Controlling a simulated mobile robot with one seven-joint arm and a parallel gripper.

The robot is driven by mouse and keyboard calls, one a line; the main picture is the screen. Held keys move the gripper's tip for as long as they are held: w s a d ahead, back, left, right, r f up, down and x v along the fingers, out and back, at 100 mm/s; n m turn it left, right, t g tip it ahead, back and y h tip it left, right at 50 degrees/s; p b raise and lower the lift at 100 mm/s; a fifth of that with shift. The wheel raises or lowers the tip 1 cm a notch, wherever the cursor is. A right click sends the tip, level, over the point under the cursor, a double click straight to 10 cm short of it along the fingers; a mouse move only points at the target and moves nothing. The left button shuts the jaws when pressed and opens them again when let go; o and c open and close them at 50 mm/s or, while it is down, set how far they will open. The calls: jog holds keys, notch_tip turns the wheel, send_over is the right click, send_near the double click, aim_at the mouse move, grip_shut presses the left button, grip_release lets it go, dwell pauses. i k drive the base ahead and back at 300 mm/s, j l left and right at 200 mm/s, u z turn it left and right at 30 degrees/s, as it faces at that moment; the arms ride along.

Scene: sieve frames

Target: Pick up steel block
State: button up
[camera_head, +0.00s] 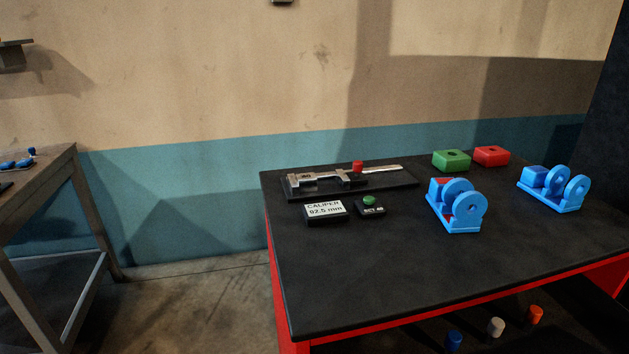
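I cannot make out a separate steel block in this view. The metallic thing that shows is a silver caliper (345,176) with a red knob (357,167), lying on a dark base plate (396,184) at the back left of the black table (400,270). Small dark shapes sit under its jaws; I cannot tell what they are. My gripper is not in view.
Two blue fixtures (455,207) (552,188), a green block (451,160) and a red block (491,156) stand right. The table's front is clear. Another table (50,170) stands left.

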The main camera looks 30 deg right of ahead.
aim_at(308, 182)
jog(key=j+z, duration=0.2)
jog(key=z, duration=0.25)
jog(key=j+z, duration=0.15)
jog(key=z, duration=0.25)
jog(key=k, duration=0.05)
